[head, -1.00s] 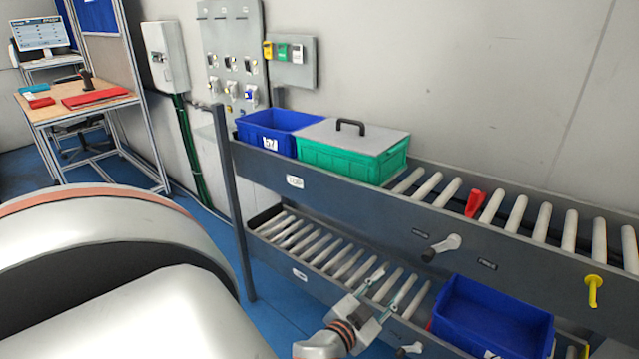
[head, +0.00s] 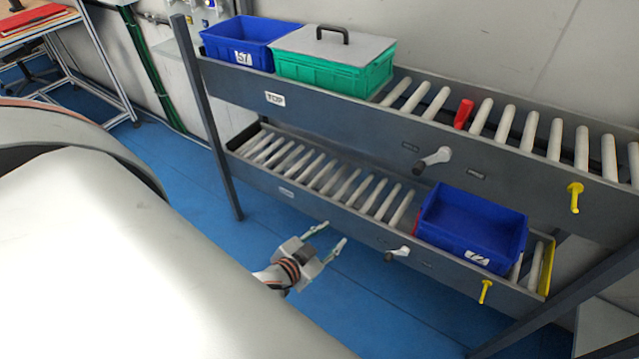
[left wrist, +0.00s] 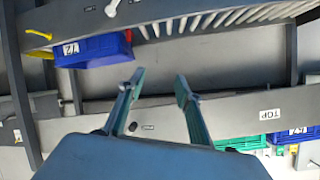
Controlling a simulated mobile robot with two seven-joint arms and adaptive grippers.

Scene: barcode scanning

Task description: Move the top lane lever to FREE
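The top lane (head: 310,112) is a dark grey roller rack with a TOP label (head: 274,98). Its lever (head: 432,159) is a light grey handle on the front face, slanting down to the left. A small plate sits on each side of it; their words are too small to read. My left gripper (head: 334,233) is open and empty, below and left of this lever, in front of the lower lane and apart from it. The left wrist view shows its two spread fingers (left wrist: 160,76) with nothing between them. My right gripper is not in view.
Yellow handles (head: 575,196) stick out at right. Blue floor is clear in front.

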